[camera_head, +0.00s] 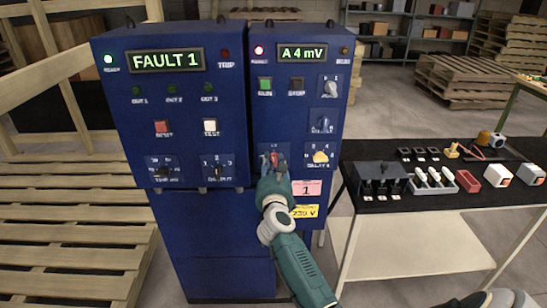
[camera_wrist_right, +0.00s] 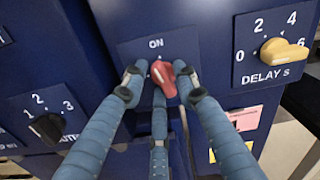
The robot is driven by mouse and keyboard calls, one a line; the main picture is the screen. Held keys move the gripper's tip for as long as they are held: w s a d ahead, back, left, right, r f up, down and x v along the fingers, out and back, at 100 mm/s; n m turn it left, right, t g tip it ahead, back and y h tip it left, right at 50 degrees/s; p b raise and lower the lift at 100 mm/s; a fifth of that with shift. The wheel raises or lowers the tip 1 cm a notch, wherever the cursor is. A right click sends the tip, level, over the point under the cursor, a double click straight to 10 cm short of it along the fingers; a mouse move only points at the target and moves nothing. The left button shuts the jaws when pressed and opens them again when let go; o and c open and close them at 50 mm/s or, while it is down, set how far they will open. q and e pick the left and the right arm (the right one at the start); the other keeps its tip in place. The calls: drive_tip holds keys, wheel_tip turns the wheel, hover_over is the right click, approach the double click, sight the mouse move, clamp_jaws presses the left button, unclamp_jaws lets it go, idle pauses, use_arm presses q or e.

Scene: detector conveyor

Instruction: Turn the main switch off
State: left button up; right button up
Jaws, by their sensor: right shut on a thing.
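The main switch is a red rotary handle (camera_wrist_right: 163,78) on the right blue cabinet, with an "ON" label above it. It also shows as a small bit of red (camera_head: 273,157) at the tip of my right gripper in the head view. In the wrist view its handle leans a little off vertical, its upper end to the left. My right gripper (camera_head: 272,168) has its three blue fingers closed around the handle in the wrist view (camera_wrist_right: 162,88). The finger contacts are partly hidden. My left gripper is not in view.
A yellow delay knob (camera_head: 320,157) sits right of the switch, and a black output knob (camera_head: 217,168) sits to the left. The left display (camera_head: 153,60) reads "FAULT 1", the right display (camera_head: 302,53) "A 4 mV". A black-topped table (camera_head: 430,203) with parts stands at right.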

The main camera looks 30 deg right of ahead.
drive_tip(key=n+p, duration=0.3)
drive_tip(key=n, duration=0.1)
drive_tip(key=shift+a, duration=0.2)
drive_tip(key=n+p, duration=0.2)
drive_tip(key=n, duration=0.1)
drive_tip(key=f+n+p, duration=0.1)
drive_tip(key=n+p, duration=0.2)
drive_tip(key=n, duration=0.1)
drive_tip(key=shift+s+f+n+p, duration=0.15)
drive_tip(key=shift+n+p, duration=0.3)
drive_tip(key=shift+n, duration=0.55)
drive_tip(key=shift+w+f+n+p, duration=0.15)
drive_tip(key=shift+n+p, duration=0.3)
drive_tip(key=shift+n, duration=0.55)
drive_tip(key=shift+s+f, duration=0.1)
drive_tip(key=shift+s, duration=0.05)
drive_tip(key=o, duration=0.9)
drive_tip(key=shift+r, duration=0.2)
